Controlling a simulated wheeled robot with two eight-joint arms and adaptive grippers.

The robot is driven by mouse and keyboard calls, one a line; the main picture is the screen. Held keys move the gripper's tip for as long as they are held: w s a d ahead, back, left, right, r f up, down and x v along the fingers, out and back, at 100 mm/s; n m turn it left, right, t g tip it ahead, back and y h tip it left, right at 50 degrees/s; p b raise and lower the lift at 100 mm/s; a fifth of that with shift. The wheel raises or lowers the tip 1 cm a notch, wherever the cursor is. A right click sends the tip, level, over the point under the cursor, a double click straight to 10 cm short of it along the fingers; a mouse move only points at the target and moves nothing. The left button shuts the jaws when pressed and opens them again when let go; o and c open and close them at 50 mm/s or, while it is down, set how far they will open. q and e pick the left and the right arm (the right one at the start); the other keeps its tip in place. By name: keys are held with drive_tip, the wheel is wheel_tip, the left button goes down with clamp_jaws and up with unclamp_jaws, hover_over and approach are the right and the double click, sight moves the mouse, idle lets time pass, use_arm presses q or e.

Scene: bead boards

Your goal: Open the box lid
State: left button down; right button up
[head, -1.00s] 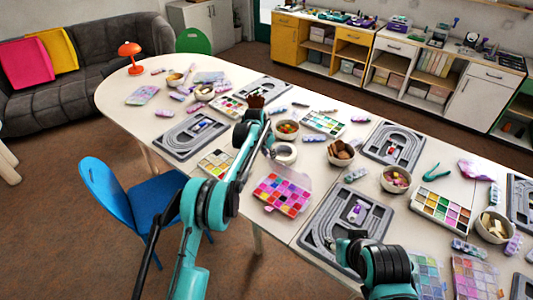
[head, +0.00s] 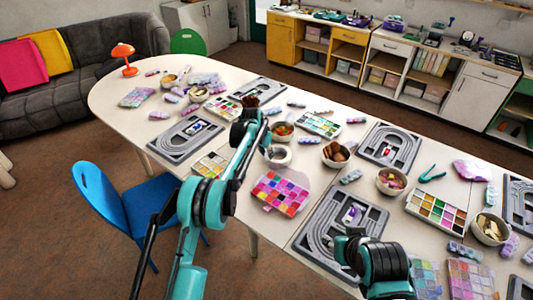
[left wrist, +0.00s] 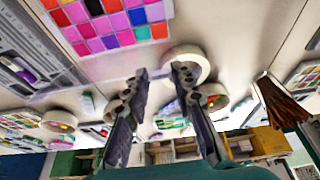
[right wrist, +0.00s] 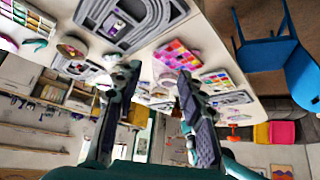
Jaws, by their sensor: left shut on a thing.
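The bead box (head: 280,194), with pink, red, purple and orange compartments, lies on the white table; it also shows in the left wrist view (left wrist: 105,22) and the right wrist view (right wrist: 178,54). Its clear lid (head: 296,176) shows faintly at the box's far side, hard to make out. My left gripper (left wrist: 163,71) is at that far side, shut on what seems to be the lid's thin clear edge; the contact is unclear. My right gripper (right wrist: 157,78) is open and empty near the grey bead board (head: 340,228); its fingertips are hard to see in the head view.
A white ring-shaped roll (head: 277,156) stands just beyond the box. Bowls (head: 336,154), bead trays (head: 436,212) and grey boards (head: 388,146) crowd the table (head: 268,226). A blue chair (head: 108,205) stands at the near side. Little free room surrounds the box.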

idle(0.4)
drive_tip(key=shift+w, duration=0.1)
drive_tip(key=c, duration=0.6)
drive_tip(key=shift+w+n, duration=0.15)
drive_tip(key=shift+n, duration=0.15)
clamp_jaws()
drive_tip(key=w+a+f+n+h, duration=0.2)
drive_tip(key=w+n, duration=0.6)
drive_tip(key=w+a+f+n+h, duration=0.1)
drive_tip(key=w+a+n+h, duration=0.1)
drive_tip(key=w+n, duration=0.55)
drive_tip(key=w+a+f+n+t+h, duration=0.1)
drive_tip(key=w+a+f+n+h, duration=0.1)
drive_tip(key=w+a+f+n, duration=0.4)
drive_tip(key=n+t+h, duration=0.2)
drive_tip(key=n, duration=0.5)
approach(303, 175)
wheel_tip(303, 175, down, 4)
drive_tip(key=w+d, duration=0.1)
drive_tip(key=shift+y, duration=0.3)
drive_tip(key=shift+w+d+r, duration=0.45)
drive_tip(key=shift+w+d, duration=0.1)
drive_tip(key=shift+w, duration=0.2)
drive_tip(key=shift+w+d+r, duration=0.45)
drive_tip(key=shift+w+d, duration=0.15)
drive_tip(key=shift+w, duration=0.15)
